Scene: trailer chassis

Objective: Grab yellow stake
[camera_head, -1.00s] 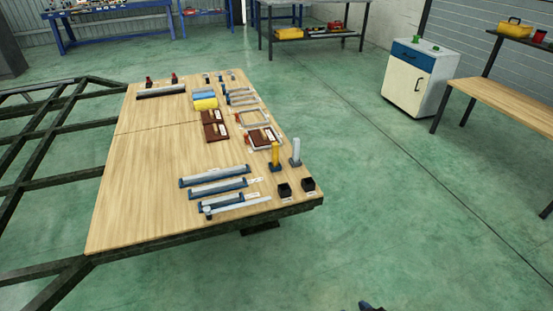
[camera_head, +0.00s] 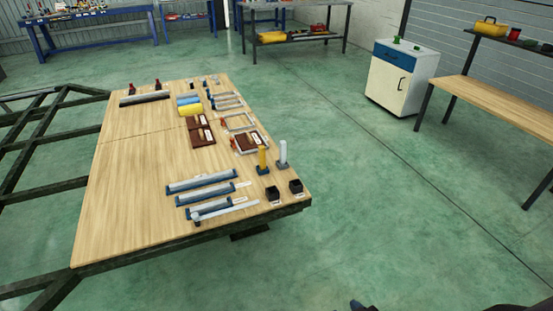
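The yellow stake (camera_head: 262,158) stands upright on a dark blue base near the right edge of the wooden table. A similar grey-white stake (camera_head: 283,152) stands just right of it. Two small black boxes, the left one (camera_head: 272,194) and the right one (camera_head: 296,187), sit in front of the stakes near the table corner. Neither gripper shows clearly. A small dark blue shape at the bottom edge is too little to identify.
The wooden table (camera_head: 120,200) rests on a dark metal frame (camera_head: 40,180). Long grey bars (camera_head: 201,181) in blue holders lie left of the stakes. A white cabinet (camera_head: 396,85) and a bench (camera_head: 495,90) stand at the right. The green floor right of the table is clear.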

